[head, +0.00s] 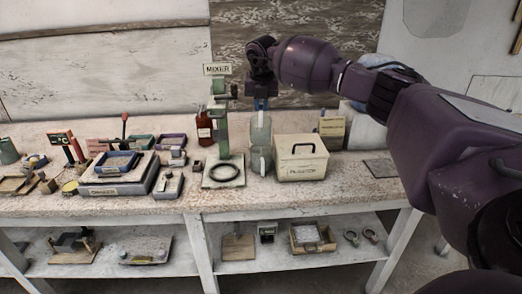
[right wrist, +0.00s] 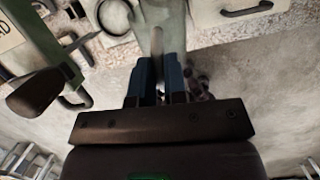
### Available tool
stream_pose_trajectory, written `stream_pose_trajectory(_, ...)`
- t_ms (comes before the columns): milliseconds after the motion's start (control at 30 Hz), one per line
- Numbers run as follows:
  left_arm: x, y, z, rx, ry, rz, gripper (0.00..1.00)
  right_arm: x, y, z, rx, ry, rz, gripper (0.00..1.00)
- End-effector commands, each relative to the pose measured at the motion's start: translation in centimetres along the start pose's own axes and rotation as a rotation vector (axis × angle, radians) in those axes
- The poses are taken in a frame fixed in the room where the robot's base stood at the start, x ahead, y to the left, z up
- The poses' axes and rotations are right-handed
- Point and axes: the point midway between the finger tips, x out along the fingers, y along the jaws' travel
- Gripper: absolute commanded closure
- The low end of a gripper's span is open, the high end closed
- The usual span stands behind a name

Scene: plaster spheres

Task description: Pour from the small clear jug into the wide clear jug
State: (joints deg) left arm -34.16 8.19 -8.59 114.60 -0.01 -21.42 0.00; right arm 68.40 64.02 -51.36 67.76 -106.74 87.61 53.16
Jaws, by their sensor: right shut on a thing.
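My right gripper (head: 262,104) points down at the back of the bench, beside the green mixer. It also shows in the right wrist view (right wrist: 158,92), where its blue fingers are shut on a thin pale upright part, which looks like a handle. The small clear jug (head: 260,130) hangs right under these fingers and looks about upright. The wide clear jug (head: 260,161) appears just below it in the head view, between the mixer and a cream box. The two jugs overlap there, so their exact gap and any contents are hard to tell. My left gripper is out of view.
The green mixer (head: 222,120) stands close on the left, with a black ring on its base. The cream box (head: 302,164) with a black handle is close on the right. Trays and small tools crowd the bench's left.

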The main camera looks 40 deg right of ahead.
Motion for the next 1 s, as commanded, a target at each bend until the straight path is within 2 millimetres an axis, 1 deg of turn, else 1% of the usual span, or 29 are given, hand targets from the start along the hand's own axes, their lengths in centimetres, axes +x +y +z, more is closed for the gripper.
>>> stream_pose_trajectory(167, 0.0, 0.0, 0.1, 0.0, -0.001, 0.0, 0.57, 0.0, 0.0, 0.1, 0.001, 0.002, 0.0, 1.0)
stream_pose_trajectory(500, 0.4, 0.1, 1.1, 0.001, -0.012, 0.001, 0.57, 0.0, 0.0, 1.1, 0.003, 0.083, -0.001, 1.0)
stream_pose_trajectory(1000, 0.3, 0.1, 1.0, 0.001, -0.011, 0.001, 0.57, -0.2, 0.0, 1.2, 0.0, 0.089, 0.0, 1.0)
